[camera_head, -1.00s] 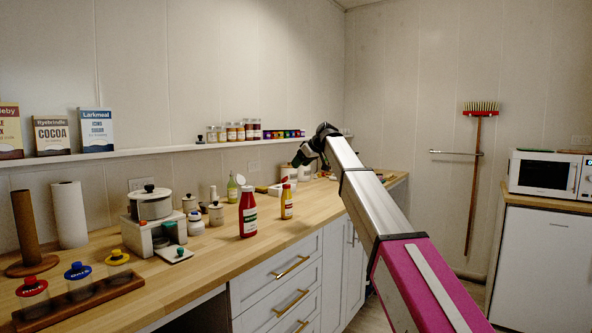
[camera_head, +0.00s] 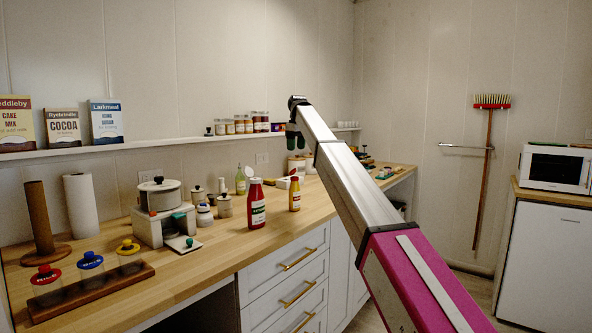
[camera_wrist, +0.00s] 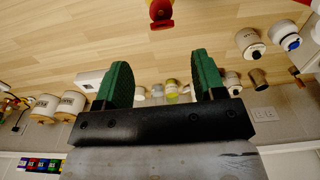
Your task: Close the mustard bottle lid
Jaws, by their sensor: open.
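The mustard bottle (camera_head: 294,196) is small and yellow with a red top. It stands upright on the wooden counter in the head view, right of a larger red bottle. In the wrist view the mustard bottle (camera_wrist: 160,13) shows at the top edge, partly cut off. A red lid part juts from its top and seems raised, though it is small. My gripper (camera_head: 293,142) points down above the counter, above the mustard bottle in the head picture. In the wrist view my gripper (camera_wrist: 160,80) has its green fingers wide apart, with nothing between them. It is apart from the bottle.
The red bottle (camera_head: 256,205) stands close left of the mustard. Canisters, a green bottle (camera_head: 241,180) and a white pot (camera_head: 160,193) stand further left and behind. A shelf (camera_head: 190,142) with jars runs along the wall. The counter front near the bottles is bare.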

